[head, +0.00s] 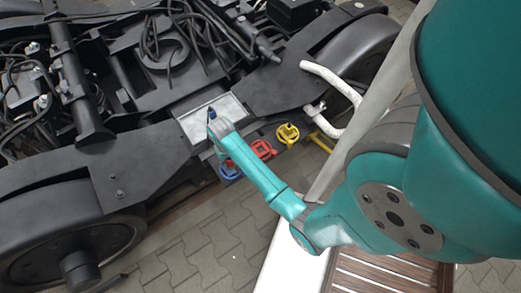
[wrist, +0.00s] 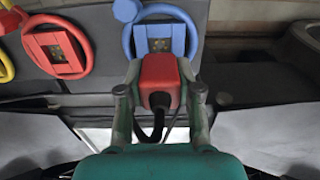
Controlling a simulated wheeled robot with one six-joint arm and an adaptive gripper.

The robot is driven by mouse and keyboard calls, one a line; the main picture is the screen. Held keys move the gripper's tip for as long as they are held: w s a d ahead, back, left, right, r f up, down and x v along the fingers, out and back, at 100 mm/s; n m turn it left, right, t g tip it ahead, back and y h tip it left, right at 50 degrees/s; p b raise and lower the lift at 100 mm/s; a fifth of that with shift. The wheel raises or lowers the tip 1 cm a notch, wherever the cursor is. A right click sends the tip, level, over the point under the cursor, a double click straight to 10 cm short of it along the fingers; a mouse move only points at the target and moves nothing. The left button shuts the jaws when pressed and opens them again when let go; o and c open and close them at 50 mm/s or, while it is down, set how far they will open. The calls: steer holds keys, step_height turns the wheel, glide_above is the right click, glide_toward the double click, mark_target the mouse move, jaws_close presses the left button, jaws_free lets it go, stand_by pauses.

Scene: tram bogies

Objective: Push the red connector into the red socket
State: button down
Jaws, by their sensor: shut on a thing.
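In the wrist view my gripper (wrist: 160,92) is shut on the red connector (wrist: 158,72), with a finger on each side of it. A dark cable bends down from the connector. The connector overlaps the lower edge of the blue-ringed socket (wrist: 160,42) in the picture; I cannot tell the gap in depth. The red socket (wrist: 57,47), a red ring with a square middle, is to the left of the connector and apart from it. In the head view the red socket (head: 264,150) sits between the blue and yellow ones. My gripper (head: 219,132) is beside them; the connector is hidden there.
The blue socket (head: 230,170) and yellow socket (head: 288,134) flank the red one. A grey tray (head: 232,107) on the bogie holds a small blue part (head: 211,113). A white curved pipe (head: 335,82) and a black wheel (head: 75,255) are nearby.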

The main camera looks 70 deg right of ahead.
steer(key=shift+r, duration=1.05)
